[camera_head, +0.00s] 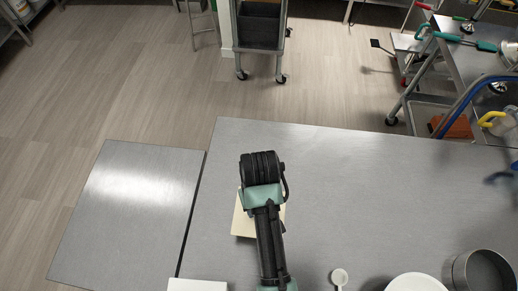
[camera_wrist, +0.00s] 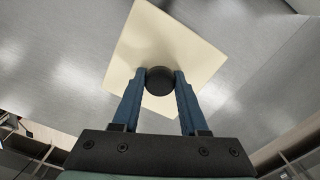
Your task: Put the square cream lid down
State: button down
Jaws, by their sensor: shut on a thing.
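The square cream lid (camera_wrist: 167,42) has a round black knob (camera_wrist: 160,80) in its middle. My gripper (camera_wrist: 160,82) is shut on this knob, one blue finger on each side. In the head view the lid (camera_head: 241,224) shows only in part, under my arm and gripper, over the steel table (camera_head: 330,190). I cannot tell whether the lid touches the table or hangs a little above it.
A white bowl (camera_head: 415,283), a white spoon-like thing (camera_head: 339,277) and a grey round pan (camera_head: 484,271) stand at the near right. A white thing (camera_head: 197,285) lies at the near edge. A lower steel surface (camera_head: 130,215) adjoins on the left. The table's far middle is clear.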

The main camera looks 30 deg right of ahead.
jog(key=shift+f, duration=2.95)
jog(key=shift+f, duration=0.1)
jog(key=shift+c, duration=2.2)
grip_release()
notch_tip(320, 180, up, 12)
jog(key=shift+r, duration=0.15)
jog(key=shift+w, duration=0.1)
